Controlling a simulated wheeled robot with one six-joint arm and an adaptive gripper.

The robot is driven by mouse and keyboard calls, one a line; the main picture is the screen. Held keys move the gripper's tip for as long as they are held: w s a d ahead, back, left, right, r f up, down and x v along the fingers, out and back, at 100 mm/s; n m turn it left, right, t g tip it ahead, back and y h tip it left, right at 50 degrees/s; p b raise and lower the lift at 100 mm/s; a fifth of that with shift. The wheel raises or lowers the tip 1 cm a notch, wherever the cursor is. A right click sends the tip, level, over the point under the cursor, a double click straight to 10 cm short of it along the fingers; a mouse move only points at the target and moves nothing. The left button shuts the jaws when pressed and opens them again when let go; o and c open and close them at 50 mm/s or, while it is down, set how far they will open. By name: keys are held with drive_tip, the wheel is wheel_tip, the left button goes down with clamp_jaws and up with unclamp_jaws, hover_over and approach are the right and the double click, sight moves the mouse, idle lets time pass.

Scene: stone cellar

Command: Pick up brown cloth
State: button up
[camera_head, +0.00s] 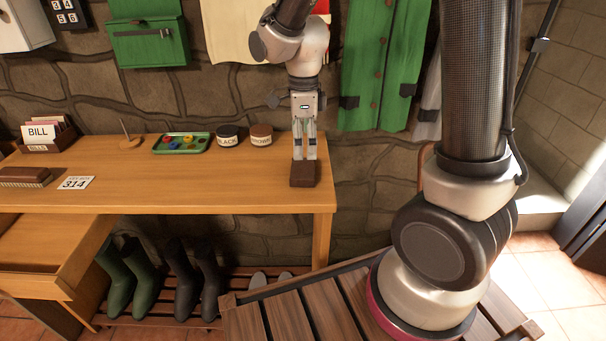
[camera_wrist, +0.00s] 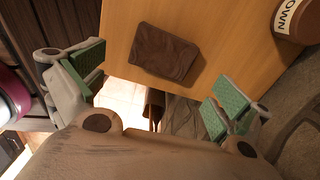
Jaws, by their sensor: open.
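The brown cloth (camera_head: 304,174) is a dark, folded rectangular pad lying near the right end of the wooden table (camera_head: 200,195). In the wrist view the cloth (camera_wrist: 165,53) lies flat near the table's edge, with bare wood around it. My gripper (camera_head: 305,152) points down over the cloth in the head view. In the wrist view my gripper (camera_wrist: 155,85) is open, its green-padded fingers wide apart on either side and nothing between them. The cloth shows ahead of the fingers, and I cannot tell the exact gap in height.
Two round tins, black (camera_head: 228,136) and brown (camera_head: 261,135), stand left of the cloth; the brown tin (camera_wrist: 297,20) also shows in the wrist view. A green tray (camera_head: 182,143), a brush (camera_head: 25,178) and a number card (camera_head: 75,183) lie further left. Boots (camera_head: 130,275) stand below.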

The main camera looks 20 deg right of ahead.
sight(303, 168)
drive_tip(key=shift+m, duration=0.4)
drive_tip(key=shift+f, duration=0.25)
drive_tip(key=f, duration=0.7)
drive_tip(key=shift+w+f, duration=0.15)
drive_tip(key=shift+w, duration=0.1)
drive_tip(key=c, duration=0.8)
